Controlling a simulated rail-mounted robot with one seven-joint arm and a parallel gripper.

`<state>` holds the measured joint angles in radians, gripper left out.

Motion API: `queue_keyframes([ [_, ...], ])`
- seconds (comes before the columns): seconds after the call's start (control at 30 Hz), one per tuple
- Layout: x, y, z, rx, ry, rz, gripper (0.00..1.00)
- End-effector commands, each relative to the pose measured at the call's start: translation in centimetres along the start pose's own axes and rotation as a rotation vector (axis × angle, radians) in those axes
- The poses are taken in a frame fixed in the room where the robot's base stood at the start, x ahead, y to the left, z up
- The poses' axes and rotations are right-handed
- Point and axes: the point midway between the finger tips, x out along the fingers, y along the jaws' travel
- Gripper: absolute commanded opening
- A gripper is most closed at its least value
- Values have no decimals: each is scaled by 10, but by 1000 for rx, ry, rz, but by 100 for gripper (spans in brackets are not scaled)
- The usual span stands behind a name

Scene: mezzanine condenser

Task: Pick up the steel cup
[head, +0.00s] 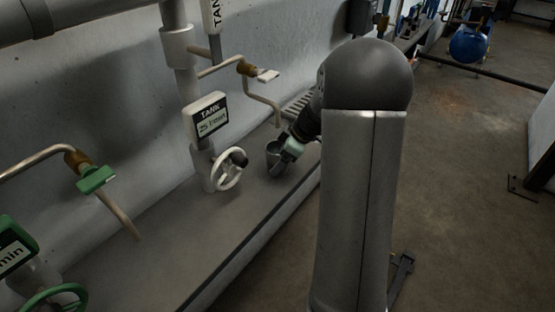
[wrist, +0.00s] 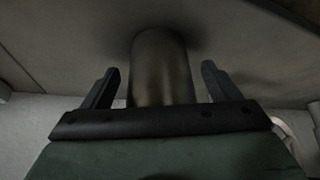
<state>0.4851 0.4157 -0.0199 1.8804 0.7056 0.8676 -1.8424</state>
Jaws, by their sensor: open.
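The steel cup (head: 272,153) stands on the grey ledge, right of the white handwheel, in the head view. Part of it is hidden behind my gripper (head: 283,160). In the wrist view the cup (wrist: 161,65) shows as a dull metal cylinder between the two fingers of my gripper (wrist: 160,82). The fingers are open, one on each side of the cup, with a visible gap on both sides. How far the cup reaches in toward the palm is partly hidden by the gripper's front edge.
The ledge (head: 200,235) runs along the wall and has a raised outer edge. A white handwheel (head: 230,168) and a tank sign (head: 207,117) stand left of the cup. A bent pipe with a valve (head: 262,75) is above and behind. The ledge between the handwheels is clear.

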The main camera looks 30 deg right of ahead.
Motion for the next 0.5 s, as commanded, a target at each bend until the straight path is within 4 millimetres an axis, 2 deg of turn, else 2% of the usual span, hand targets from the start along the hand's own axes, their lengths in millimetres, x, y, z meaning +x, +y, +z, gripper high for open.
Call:
queue_keyframes([
  [0.27, 5, 0, 0, 0, 0, 1, 83],
  [0.3, 5, 0, 0, 0, 0, 1, 77],
  [0.47, 5, 0, 0, 0, 0, 1, 33],
  [0.5, 5, 0, 0, 0, 0, 1, 30],
])
